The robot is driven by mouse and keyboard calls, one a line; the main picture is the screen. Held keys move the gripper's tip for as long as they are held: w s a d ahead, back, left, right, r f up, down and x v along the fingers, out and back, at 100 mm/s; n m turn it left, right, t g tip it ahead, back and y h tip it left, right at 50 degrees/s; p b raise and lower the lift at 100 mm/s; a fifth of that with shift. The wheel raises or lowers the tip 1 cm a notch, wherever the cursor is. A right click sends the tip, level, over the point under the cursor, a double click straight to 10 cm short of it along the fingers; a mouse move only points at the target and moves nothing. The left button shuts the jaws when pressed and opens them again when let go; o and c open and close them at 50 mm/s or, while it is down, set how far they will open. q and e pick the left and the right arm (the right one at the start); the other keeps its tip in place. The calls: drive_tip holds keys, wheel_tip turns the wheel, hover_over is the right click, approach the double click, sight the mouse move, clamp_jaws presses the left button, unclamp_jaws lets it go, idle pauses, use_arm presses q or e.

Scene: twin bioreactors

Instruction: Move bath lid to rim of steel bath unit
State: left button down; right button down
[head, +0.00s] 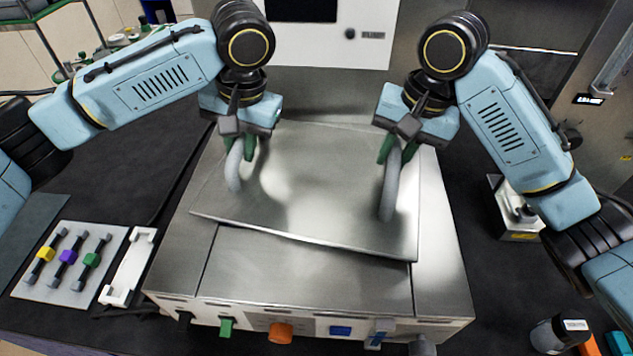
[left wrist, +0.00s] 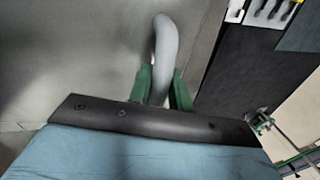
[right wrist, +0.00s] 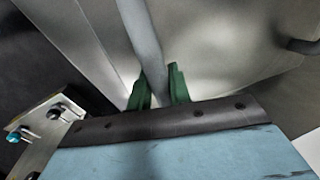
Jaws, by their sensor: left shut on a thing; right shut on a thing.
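The bath lid (head: 310,190) is a flat steel plate with two grey arched handles. It lies over the top of the steel bath unit (head: 300,268), turned slightly against it, its front right corner lower in the picture. Whether it touches the rim all round I cannot tell. My left gripper (head: 240,150) is shut on the lid's left handle (head: 234,168), also seen in the left wrist view (left wrist: 165,50). My right gripper (head: 390,150) is shut on the right handle (head: 390,190), also seen in the right wrist view (right wrist: 142,35). The bath opening is hidden.
Coloured controls, such as an orange knob (head: 280,333), line the unit's front. A tray with coloured-grip pieces (head: 70,262) and a white holder (head: 130,268) lie left. A small metal device (head: 515,210) stands right, a dark bottle (head: 560,333) front right.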

use_arm(q)
drive_tip(key=shift+f+b, duration=0.4)
drive_tip(key=shift+f, duration=0.1)
use_arm(e)
drive_tip(key=shift+w+d+f, duration=0.1)
drive_tip(key=shift+f, duration=0.35)
use_arm(q)
drive_tip(key=c, duration=1.3)
unclamp_jaws()
use_arm(e)
drive_tip(key=c, duration=1.3)
unclamp_jaws()
use_arm(q)
drive_tip(key=r, duration=0.4)
drive_tip(key=d+r, duration=0.1)
drive_tip(key=r, duration=0.3)
drive_tip(key=d+r, duration=0.1)
drive_tip(key=r, duration=0.2)
drive_tip(key=shift+s+d+r, duration=0.15)
drive_tip(key=shift+s+r, duration=0.1)
drive_tip(key=shift+r, duration=0.15)
use_arm(e)
drive_tip(key=r, duration=0.4)
drive_tip(key=d+r, duration=0.1)
drive_tip(key=r, duration=0.3)
drive_tip(key=d+r, duration=0.1)
drive_tip(key=r, duration=0.2)
drive_tip(key=shift+s+r, duration=0.35)
drive_tip(key=shift+r, duration=0.05)
